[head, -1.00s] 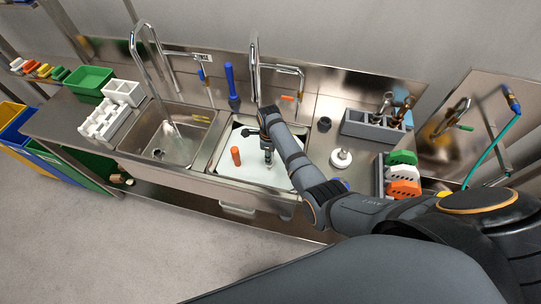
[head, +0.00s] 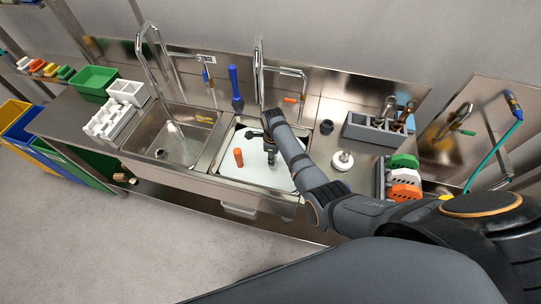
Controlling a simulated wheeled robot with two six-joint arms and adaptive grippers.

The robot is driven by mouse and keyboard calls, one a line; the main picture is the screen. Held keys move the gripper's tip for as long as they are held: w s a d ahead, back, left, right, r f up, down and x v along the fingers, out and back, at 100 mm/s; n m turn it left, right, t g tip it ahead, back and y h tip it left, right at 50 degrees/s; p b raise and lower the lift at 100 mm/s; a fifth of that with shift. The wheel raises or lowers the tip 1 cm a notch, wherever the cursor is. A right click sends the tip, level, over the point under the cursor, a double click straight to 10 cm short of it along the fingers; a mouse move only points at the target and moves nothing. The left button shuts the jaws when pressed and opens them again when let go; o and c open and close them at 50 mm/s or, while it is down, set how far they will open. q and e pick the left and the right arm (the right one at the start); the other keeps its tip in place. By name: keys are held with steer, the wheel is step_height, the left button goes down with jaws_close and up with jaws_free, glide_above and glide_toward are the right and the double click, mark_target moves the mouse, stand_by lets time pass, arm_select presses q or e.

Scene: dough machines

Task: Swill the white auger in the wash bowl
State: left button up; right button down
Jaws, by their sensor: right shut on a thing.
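The wash bowl (head: 228,165) is the right-hand sink basin, with a white surface inside. My right gripper (head: 271,158) points down into it from above, over the middle right of the white area. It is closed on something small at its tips. The white auger does not stand out against the white bowl, so its shape and depth cannot be made out. An orange cylinder (head: 238,157) stands in the bowl, left of the gripper and apart from it. My left gripper is not in view.
A second steel sink (head: 175,140) with a tall tap lies left. A white round piece (head: 343,160) stands on the counter to the right, near my forearm. A grey holder (head: 372,130) and green, white and orange pieces (head: 404,178) stand further right.

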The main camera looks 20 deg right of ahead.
steer(key=shift+w+a, duration=0.1)
stand_by(0.5)
steer(key=shift+w+a, duration=0.25)
steer(key=shift+a, duration=0.15)
steer(key=shift+d+r, duration=0.1)
steer(key=shift+s+d+p, duration=0.25)
steer(key=shift+p, duration=0.05)
steer(key=shift+s+d, duration=0.15)
steer(key=shift+d, duration=0.05)
steer(key=shift+a, duration=0.1)
stand_by(0.5)
steer(key=shift+w+a, duration=0.4)
steer(key=shift+a, duration=0.05)
